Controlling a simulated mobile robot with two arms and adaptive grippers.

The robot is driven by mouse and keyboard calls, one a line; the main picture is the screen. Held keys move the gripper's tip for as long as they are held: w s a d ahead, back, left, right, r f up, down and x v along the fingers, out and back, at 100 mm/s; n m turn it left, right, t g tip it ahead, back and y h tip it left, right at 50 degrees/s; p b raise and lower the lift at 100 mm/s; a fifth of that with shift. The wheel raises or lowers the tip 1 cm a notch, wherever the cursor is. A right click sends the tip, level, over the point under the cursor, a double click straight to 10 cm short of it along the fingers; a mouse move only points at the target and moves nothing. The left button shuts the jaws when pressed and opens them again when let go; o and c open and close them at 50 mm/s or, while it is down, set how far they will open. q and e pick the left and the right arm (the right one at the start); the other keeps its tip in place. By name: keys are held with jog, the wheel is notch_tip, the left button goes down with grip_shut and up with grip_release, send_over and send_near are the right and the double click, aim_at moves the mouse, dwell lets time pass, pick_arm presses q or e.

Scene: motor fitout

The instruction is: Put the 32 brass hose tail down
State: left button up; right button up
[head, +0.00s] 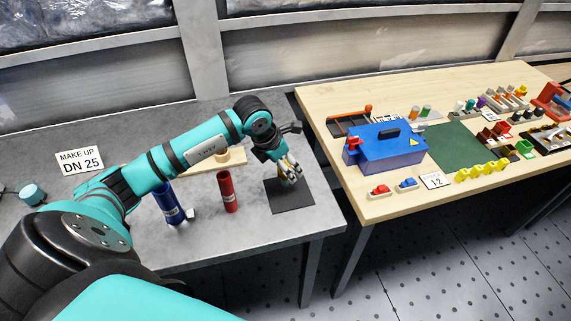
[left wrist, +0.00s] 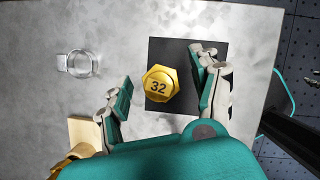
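The brass hose tail (left wrist: 160,85), a gold hex fitting marked 32, appears upright on the dark square mat (left wrist: 157,48), its hex face toward the left wrist camera. In the head view, the mat (head: 291,200) lies near the grey table's right front corner, and the hose tail is partly hidden by my gripper. My left gripper (left wrist: 161,91) is open, one finger on each side of the hose tail with visible gaps. It also shows in the head view (head: 290,173), low over the mat. My right gripper is not in view.
A red cylinder (head: 227,191) and a blue cylinder (head: 169,203) stand left of the mat. A wooden holder (head: 232,158) is behind, partly hidden by my arm. A sign (head: 79,160) reads MAKE UP DN 25. A wooden table (head: 384,208) with a blue box (head: 385,150) stands right, across a gap.

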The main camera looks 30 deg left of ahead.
pick_arm(q)
jog(key=shift+r, duration=0.2)
jog(key=b+v, duration=0.2)
jog(key=v, duration=1)
jog(key=shift+f, duration=0.1)
